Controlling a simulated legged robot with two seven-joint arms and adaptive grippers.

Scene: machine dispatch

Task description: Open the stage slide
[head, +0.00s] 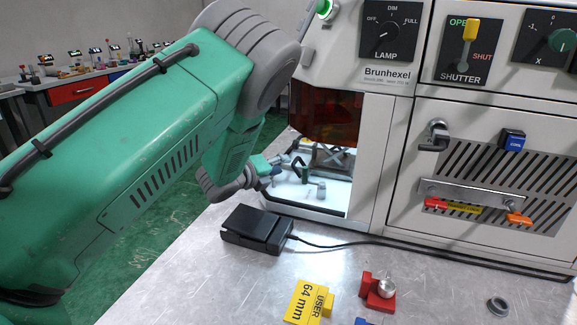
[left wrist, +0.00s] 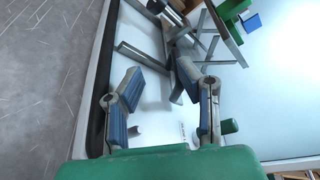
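The lit chamber (head: 335,197) of the machine stands open below an amber window, with a white floor. I cannot tell which piece is the stage slide. My left gripper (head: 268,167) reaches in at the chamber's left side. In the left wrist view its blue-padded fingers (left wrist: 160,82) are apart, with crossing metal bars (left wrist: 205,45) just beyond and partly between them; contact is unclear. My right gripper is out of view.
A black pedal box (head: 256,229) with a cable sits before the chamber. A yellow 64 mm tag (head: 307,303), a red holder with a metal ball (head: 381,289) and a ring (head: 498,306) lie on the metal table. The shutter lever (head: 469,32) is on the panel.

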